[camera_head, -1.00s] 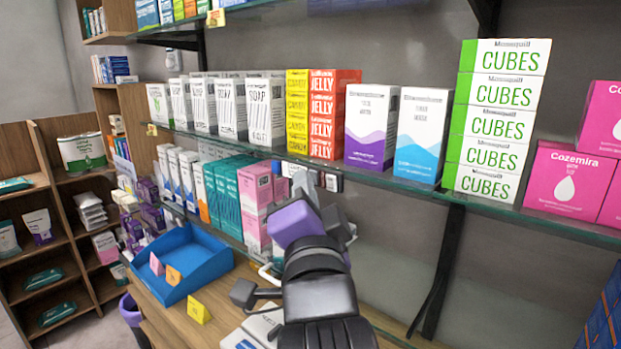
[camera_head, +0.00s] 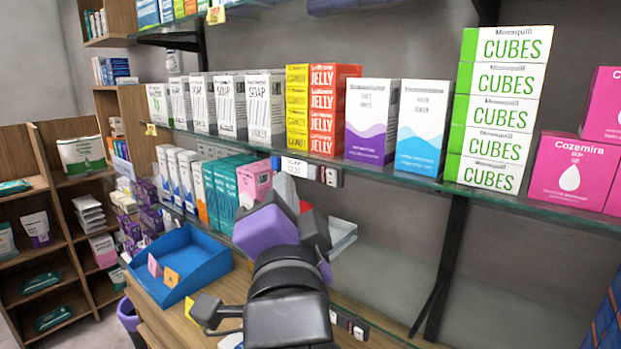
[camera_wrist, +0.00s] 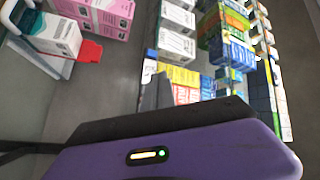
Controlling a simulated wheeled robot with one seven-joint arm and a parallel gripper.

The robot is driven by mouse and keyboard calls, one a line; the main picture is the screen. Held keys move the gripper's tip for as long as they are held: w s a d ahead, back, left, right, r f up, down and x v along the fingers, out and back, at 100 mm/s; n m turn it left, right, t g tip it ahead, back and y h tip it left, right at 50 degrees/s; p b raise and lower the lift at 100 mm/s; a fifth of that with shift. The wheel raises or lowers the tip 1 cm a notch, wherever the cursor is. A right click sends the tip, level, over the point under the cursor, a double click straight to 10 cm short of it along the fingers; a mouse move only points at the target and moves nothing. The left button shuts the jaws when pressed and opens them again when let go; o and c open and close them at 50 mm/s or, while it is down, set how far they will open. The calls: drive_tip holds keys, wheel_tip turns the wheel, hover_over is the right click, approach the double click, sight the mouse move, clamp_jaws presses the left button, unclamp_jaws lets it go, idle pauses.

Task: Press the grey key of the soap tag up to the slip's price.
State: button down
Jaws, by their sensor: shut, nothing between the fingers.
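The soap tag (camera_head: 297,167) is a small white display on the front edge of the middle glass shelf, below the jelly boxes. Its lettering is too small to read surely. My gripper (camera_head: 286,190), with a purple body, is shut and empty. Its tip is just below and left of the tag, apart from the grey key; I cannot tell whether it touches the tag. The wrist view shows the purple body (camera_wrist: 170,155).
The soap boxes (camera_head: 230,105) stand on the middle shelf, left of the jelly boxes (camera_head: 333,110). Another tag (camera_head: 348,322) is at lower right. Pink boxes (camera_head: 254,183) stand behind my gripper.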

drive_tip(key=shift+s+a+b, duration=0.4)
drive_tip(key=shift+s+a, duration=0.4)
drive_tip(key=shift+s, duration=0.15)
